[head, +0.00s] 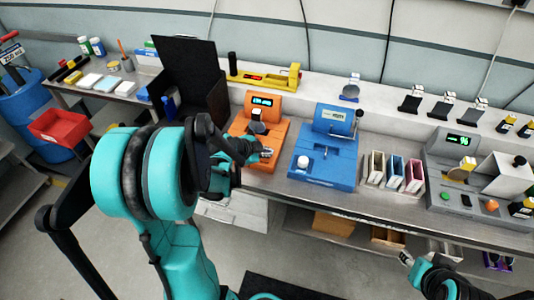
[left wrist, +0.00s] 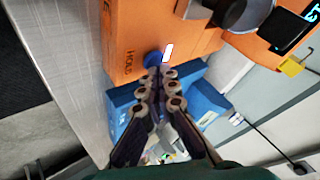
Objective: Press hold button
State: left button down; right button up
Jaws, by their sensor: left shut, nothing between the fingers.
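The orange device (head: 262,103) stands on the bench with a small lit display and a dark cup-like part. In the left wrist view its orange face (left wrist: 125,25) carries the word HOLD, with a round blue button (left wrist: 153,59) beside it and a small lit white strip with a red edge. My left gripper (head: 267,153) is shut and empty over the front of the orange device. Its fingertips (left wrist: 163,73) are right at the blue button and partly cover it; I cannot tell whether they touch. My right gripper (head: 405,258) is low at the lower right, too small to read.
A blue device (head: 333,153) stands just right of the orange one. Several narrow bins (head: 394,171) and a grey machine (head: 440,165) are further right. A black panel (head: 188,65) stands to the left, and a yellow tool (head: 270,77) lies behind. A red bin (head: 57,125) is at far left.

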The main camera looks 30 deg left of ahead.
aim_at(267, 160)
pick_arm(q)
jog(key=shift+r, duration=0.15)
notch_tip(267, 160, up, 6)
jog(key=p, duration=0.4)
jog(key=shift+p, duration=0.4)
jog(key=s+d+r+n+g+y+b, duration=0.1)
jog(key=s+d+n+b, duration=0.3)
jog(key=s+d+n, duration=0.7)
jog(key=s+d+r, duration=0.1)
jog(key=s+d, duration=0.3)
jog(key=s, duration=0.2)
jog(key=shift+s+g+y, duration=0.2)
jog(key=shift+g+y, duration=0.2)
